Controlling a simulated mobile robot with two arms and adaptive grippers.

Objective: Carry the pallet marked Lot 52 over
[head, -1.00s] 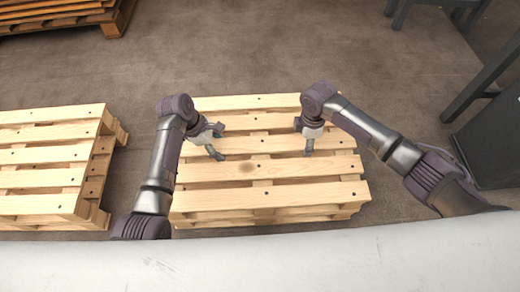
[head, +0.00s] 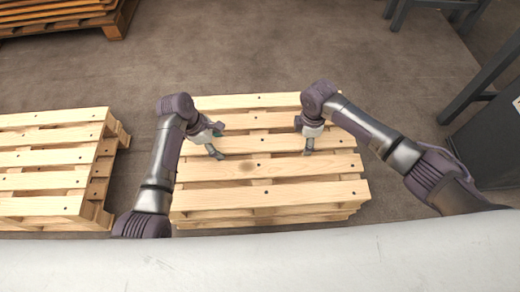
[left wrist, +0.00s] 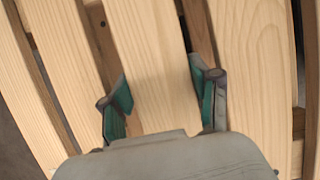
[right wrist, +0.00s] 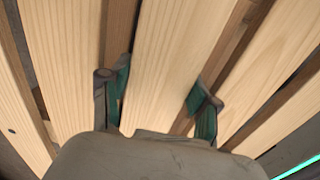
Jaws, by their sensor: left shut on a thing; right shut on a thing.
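A light wooden pallet (head: 250,170) lies in front of me in the head view, level, with more pallet timber showing below its front edge. I cannot read any lot mark on it. My left gripper (head: 217,142) is shut on one of its top boards, left of the middle. In the left wrist view, the fingers (left wrist: 162,95) straddle a board. My right gripper (head: 309,140) is shut on a board of the same pallet toward its right side. In the right wrist view, the fingers (right wrist: 160,92) also straddle a board. The fingertips are partly hidden between the boards.
Another light pallet stack (head: 45,180) stands close on the left, with a narrow floor gap. A darker pallet stack (head: 65,20) is at the far left. A grey metal frame (head: 485,80) stands at the right. The floor (head: 260,55) beyond is clear.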

